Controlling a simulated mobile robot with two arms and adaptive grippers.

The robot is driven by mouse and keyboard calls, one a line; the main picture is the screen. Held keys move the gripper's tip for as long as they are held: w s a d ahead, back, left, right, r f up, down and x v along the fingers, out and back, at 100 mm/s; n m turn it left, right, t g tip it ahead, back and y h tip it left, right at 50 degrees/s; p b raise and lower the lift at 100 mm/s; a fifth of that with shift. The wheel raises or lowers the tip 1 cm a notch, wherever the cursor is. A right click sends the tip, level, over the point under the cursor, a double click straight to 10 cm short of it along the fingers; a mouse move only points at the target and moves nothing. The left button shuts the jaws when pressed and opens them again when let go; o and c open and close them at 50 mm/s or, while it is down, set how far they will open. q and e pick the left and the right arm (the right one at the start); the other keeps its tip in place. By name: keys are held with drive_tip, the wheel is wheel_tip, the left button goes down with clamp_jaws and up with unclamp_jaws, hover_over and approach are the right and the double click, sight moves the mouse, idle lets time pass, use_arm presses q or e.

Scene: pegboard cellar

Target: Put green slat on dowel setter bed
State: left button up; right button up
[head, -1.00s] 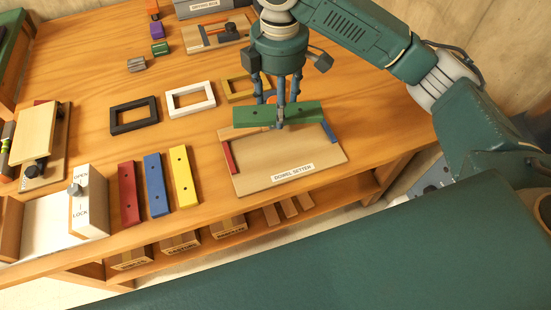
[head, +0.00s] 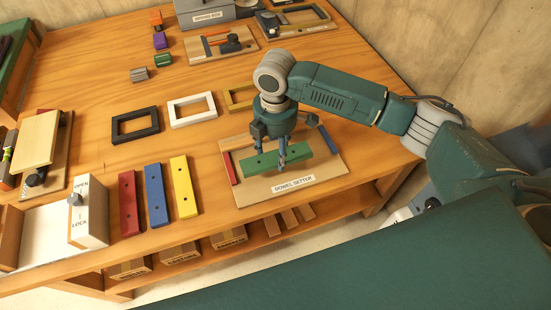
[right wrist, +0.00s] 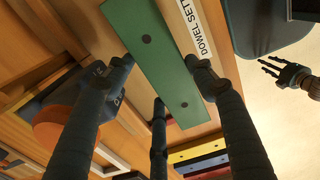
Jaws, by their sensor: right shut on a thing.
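The green slat (head: 262,163) is a flat bar with dark holes. My right gripper (head: 282,163) points down over it and is shut on its middle. In the right wrist view the slat (right wrist: 162,65) lies between the fingers (right wrist: 158,75). The slat is over the dowel setter bed (head: 246,193), a wooden board with a red strip (head: 230,168) on its left and a blue strip (head: 328,139) on its right. I cannot tell whether slat and bed touch. My left gripper (right wrist: 272,68) shows only in the right wrist view, empty with its fingers apart.
Red (head: 129,203), blue (head: 156,195) and yellow (head: 184,187) slats lie left of the bed. Black (head: 135,135), white (head: 192,121) and yellow (head: 240,108) frames lie behind. A white OPEN/LOCK block (head: 90,215) stands at the left front.

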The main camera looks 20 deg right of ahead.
sight(275, 160)
drive_tip(key=shift+f, duration=2.3)
drive_tip(key=shift+f, duration=0.15)
drive_tip(key=o, duration=1.2)
wheel_tip(275, 160, up, 12)
drive_tip(key=shift+r, duration=0.2)
